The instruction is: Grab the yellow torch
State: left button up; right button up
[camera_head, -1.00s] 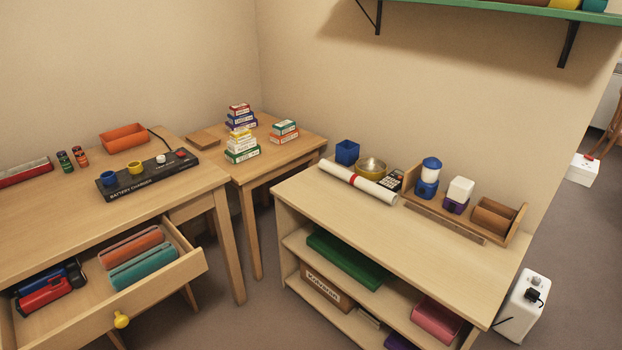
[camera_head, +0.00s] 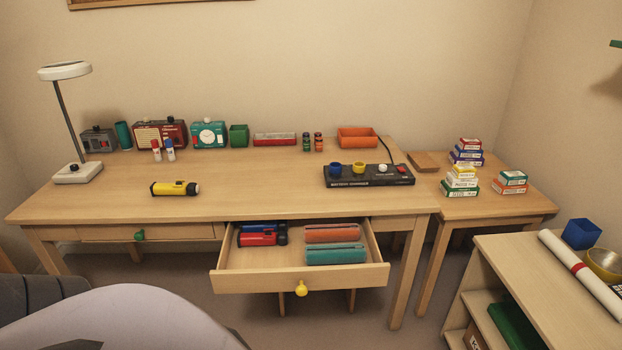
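The yellow torch (camera_head: 174,188) lies on its side on the left part of the desk top (camera_head: 260,196), its black head pointing right. Nothing touches it. A red torch (camera_head: 257,239) and a blue torch (camera_head: 262,228) lie in the open desk drawer (camera_head: 268,280), beside orange and teal cases. Neither of my grippers shows in the head view.
The open drawer with its yellow knob (camera_head: 301,288) juts out from the desk front. A white lamp (camera_head: 78,172) stands left of the yellow torch. Red-and-white and blue-and-white small bottles (camera_head: 163,151) stand behind it. A black battery charger (camera_head: 368,176) sits to the right. A chair is at the lower left.

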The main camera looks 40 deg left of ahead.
aim_at(192, 189)
jog(key=u, duration=1.55)
